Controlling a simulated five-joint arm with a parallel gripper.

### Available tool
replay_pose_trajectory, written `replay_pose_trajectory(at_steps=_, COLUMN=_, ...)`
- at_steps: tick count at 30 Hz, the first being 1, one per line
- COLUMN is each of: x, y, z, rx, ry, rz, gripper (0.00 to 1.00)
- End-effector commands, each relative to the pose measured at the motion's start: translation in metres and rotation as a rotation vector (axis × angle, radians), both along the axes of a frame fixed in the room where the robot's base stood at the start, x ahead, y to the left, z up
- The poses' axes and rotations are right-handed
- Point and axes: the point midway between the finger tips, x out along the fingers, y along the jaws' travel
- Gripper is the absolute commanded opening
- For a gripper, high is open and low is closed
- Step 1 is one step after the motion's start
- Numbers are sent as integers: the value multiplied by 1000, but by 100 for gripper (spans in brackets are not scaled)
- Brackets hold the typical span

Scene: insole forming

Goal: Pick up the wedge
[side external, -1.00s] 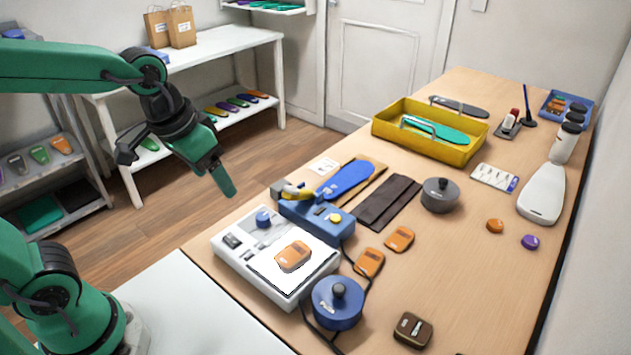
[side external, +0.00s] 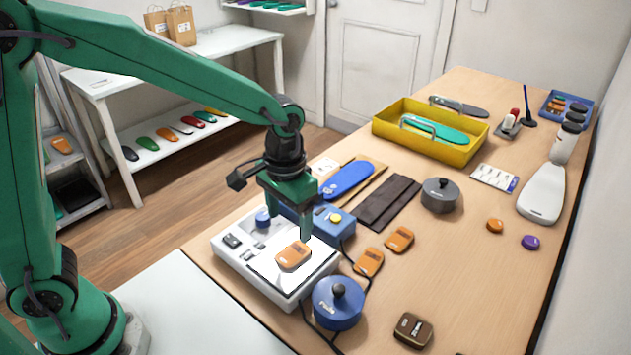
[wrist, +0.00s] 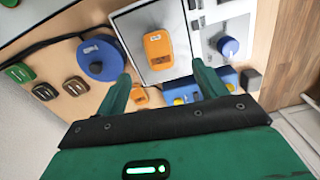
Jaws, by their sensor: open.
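An orange wedge (side external: 293,255) lies on the white plate of a grey-white machine (side external: 225,250). In the wrist view the same wedge (wrist: 158,50) shows beyond my fingertips, at the top middle. My gripper (wrist: 163,82) is open and empty, its two green fingers apart. In the side view my gripper (side external: 300,225) hangs fingers down over the machine, just above and behind the wedge, not visibly touching it. Two more orange wedge-like pieces (side external: 369,262) (side external: 400,239) lie on the table to the right. A brown one (side external: 413,330) lies near the front.
A blue round weight with a knob (side external: 338,302) stands right of the machine, with a black cable near it. A blue device (side external: 333,223) stands close behind. A dark grey pot-like weight (side external: 440,195) and a yellow tray (side external: 470,150) are farther back. The table's right middle is mostly clear.

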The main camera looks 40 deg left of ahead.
Motion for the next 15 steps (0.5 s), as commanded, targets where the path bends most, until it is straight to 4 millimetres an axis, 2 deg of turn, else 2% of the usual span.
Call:
replay_pose_trajectory(at_steps=7, x=0, y=0, z=-5, rx=1, ry=3, rz=0, gripper=71)
replay_pose_trajectory(at_steps=15, x=0, y=0, z=-25, rx=1, ry=3, rz=0, gripper=71)
